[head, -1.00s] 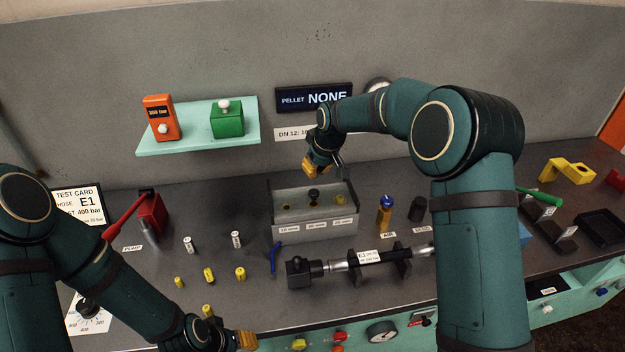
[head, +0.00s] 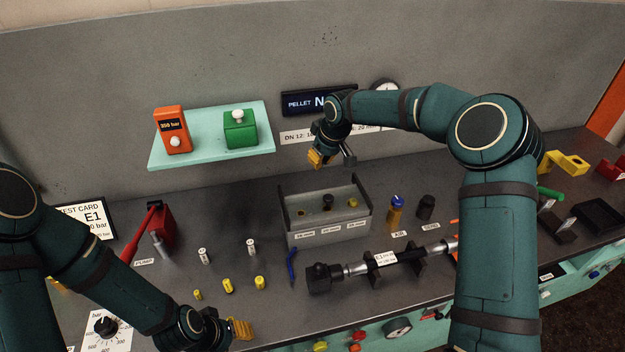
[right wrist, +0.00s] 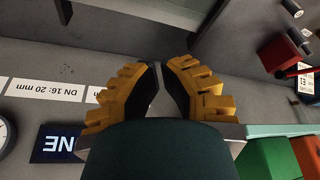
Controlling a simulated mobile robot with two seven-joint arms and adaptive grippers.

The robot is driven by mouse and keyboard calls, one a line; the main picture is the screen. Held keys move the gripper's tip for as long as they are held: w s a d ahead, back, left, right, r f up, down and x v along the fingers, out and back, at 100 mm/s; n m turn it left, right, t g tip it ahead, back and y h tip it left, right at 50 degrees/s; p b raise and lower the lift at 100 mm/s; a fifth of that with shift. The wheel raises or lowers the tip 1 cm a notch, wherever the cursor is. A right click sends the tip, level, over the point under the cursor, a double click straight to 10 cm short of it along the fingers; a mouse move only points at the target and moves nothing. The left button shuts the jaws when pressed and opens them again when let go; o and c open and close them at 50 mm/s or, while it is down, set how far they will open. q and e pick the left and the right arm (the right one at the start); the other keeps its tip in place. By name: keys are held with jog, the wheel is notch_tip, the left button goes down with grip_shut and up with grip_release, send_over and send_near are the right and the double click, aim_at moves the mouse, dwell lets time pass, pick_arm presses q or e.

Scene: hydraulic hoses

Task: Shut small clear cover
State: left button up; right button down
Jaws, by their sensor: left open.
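A grey box (head: 330,233) stands mid-bench, with three labelled holes holding small dark and yellow pieces. Its small clear cover (head: 318,188) seems to stand raised at the back, between dark side edges; its exact tilt is hard to make out. My right gripper (head: 316,160) is above and behind the box, apart from it. My left gripper (head: 242,328) is open and empty at the bench's front edge, left of the box.
A hose assembly (head: 385,258) lies in dark holders right of and in front of the box. A shelf (head: 212,152) with orange and green blocks hangs behind.

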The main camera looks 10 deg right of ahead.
pick_arm(q)
jog(key=shift+w+a+r, duration=0.15)
notch_tip(320, 180, down, 3)
jog(key=b, duration=0.2)
jog(key=shift+r+b, duration=0.15)
jog(key=shift+b, duration=0.15)
pick_arm(e)
send_near(319, 194)
jog(key=w+a+f, duration=0.2)
jog(key=w+f, duration=0.1)
jog(key=w+a+f, duration=0.1)
jog(key=w, duration=0.1)
jog(key=shift+f, duration=0.4)
jog(key=shift+s+d, duration=0.2)
jog(key=shift+d, duration=0.05)
pick_arm(q)
jog(key=shift+f, duration=0.2)
pick_arm(e)
jog(key=shift+s+d+f, duration=0.1)
jog(key=shift+s+d, duration=0.25)
jog(key=shift+s, duration=0.35)
jog(key=shift+s+d+f, duration=0.1)
jog(key=shift+s+d, duration=0.25)
jog(key=shift+s, duration=0.4)
pick_arm(q)
jog(key=shift+f, duration=0.1)
pick_arm(e)
jog(key=shift+s, duration=0.1)
